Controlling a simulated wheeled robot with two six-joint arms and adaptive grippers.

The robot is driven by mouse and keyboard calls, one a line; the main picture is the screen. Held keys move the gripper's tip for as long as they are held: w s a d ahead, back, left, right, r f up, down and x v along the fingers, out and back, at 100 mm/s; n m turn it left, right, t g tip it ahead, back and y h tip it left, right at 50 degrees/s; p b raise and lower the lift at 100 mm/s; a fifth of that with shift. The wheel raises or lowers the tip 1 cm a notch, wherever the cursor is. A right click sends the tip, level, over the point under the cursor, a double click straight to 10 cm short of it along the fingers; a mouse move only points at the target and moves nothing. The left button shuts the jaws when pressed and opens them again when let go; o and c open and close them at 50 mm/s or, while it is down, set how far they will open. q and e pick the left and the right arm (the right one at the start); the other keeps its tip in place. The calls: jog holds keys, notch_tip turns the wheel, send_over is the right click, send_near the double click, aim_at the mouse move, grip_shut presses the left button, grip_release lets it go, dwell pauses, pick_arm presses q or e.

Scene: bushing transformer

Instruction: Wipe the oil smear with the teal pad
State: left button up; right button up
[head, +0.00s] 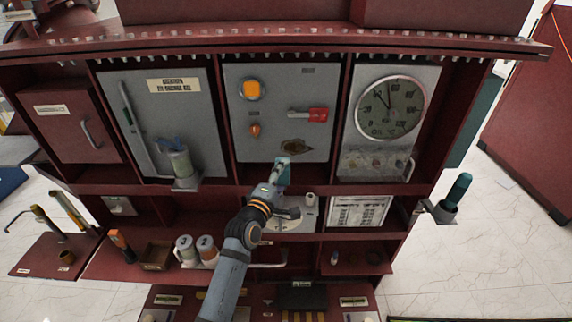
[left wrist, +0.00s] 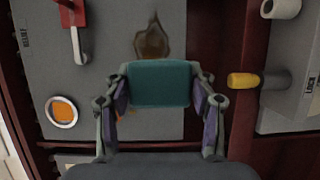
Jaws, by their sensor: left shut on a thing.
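The oil smear (head: 296,147) is a brown patch low on the grey middle panel (head: 275,75). It also shows in the left wrist view (left wrist: 152,40), just above the pad. My left gripper (head: 279,177) is shut on the teal pad (head: 284,172), in front of the lower edge of that panel. In the left wrist view the teal pad (left wrist: 160,83) sits between the two fingers, its broad face showing. The pad appears just short of the smear; whether it touches the panel I cannot tell. My right gripper is not in view.
A round gauge (head: 390,107) is on the right panel. A shelf edge (head: 215,188) runs below the panels. A teal-topped cylinder (head: 459,188) stands at right.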

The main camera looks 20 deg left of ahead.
pick_arm(q)
jog(key=shift+s+a+r, duration=0.1)
jog(key=shift+a+r, duration=0.1)
jog(key=shift+r, duration=0.25)
jog(key=shift+s+a+r, duration=0.1)
jog(key=shift+s+a, duration=0.05)
jog(key=shift+w, duration=0.2)
jog(key=w+b, duration=0.1)
jog(key=w, duration=0.1)
jog(key=w+a+b, duration=0.1)
jog(key=w, duration=0.1)
jog(key=shift+w+f, duration=0.1)
jog(key=shift+f, duration=0.1)
jog(key=shift+w+a+r, duration=0.2)
jog(key=shift+w, duration=0.3)
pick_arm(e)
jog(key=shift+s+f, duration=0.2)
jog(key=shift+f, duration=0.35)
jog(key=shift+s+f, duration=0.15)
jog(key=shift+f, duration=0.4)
pick_arm(q)
jog(key=shift+w+a+b, duration=0.25)
jog(key=shift+w+b, duration=0.05)
jog(key=shift+w, duration=0.5)
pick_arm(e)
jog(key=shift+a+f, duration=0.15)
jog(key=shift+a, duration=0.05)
